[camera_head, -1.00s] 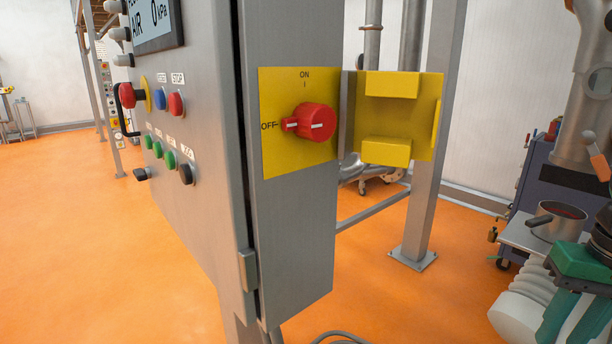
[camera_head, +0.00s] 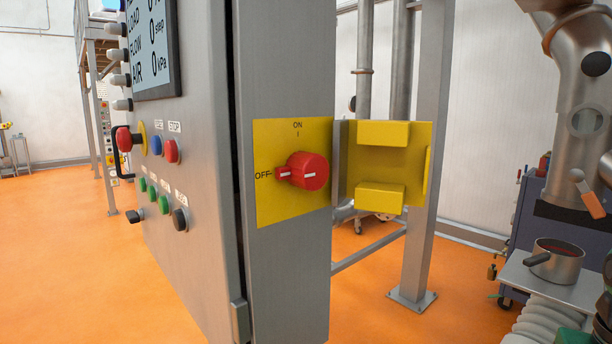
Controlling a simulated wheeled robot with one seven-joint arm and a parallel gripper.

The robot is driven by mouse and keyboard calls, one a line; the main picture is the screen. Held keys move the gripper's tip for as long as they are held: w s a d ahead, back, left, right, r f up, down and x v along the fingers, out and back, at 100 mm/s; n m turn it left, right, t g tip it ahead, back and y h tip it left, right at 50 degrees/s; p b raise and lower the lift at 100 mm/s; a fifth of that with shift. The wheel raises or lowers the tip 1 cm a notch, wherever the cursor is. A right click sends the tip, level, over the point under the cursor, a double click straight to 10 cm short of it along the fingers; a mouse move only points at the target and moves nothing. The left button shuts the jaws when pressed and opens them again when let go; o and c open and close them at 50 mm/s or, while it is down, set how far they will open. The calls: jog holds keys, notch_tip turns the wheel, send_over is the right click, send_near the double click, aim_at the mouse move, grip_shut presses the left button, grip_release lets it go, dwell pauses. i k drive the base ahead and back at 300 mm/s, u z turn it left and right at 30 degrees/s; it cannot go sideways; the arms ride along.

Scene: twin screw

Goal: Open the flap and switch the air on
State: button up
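The yellow flap (camera_head: 388,165) stands swung open to the right of the cabinet's side face. The yellow switch plate (camera_head: 285,210) behind it is uncovered. On the plate sits the red rotary air switch (camera_head: 308,172). Its handle lies sideways and its pointer is at OFF on the left; ON is marked above. The display (camera_head: 151,45) on the front panel reads AIR 0 kPa. My gripper is not in view, and nothing touches the flap or the switch.
The grey control cabinet (camera_head: 290,280) fills the middle, with several buttons on its front. A steel post (camera_head: 424,150) stands behind the flap. At right, a pot (camera_head: 556,262) sits on a grey surface. Orange floor lies open at left.

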aim_at(310, 171)
jog(key=z, duration=1.1)
jog(key=k, duration=0.95)
jog(key=u, duration=0.2)
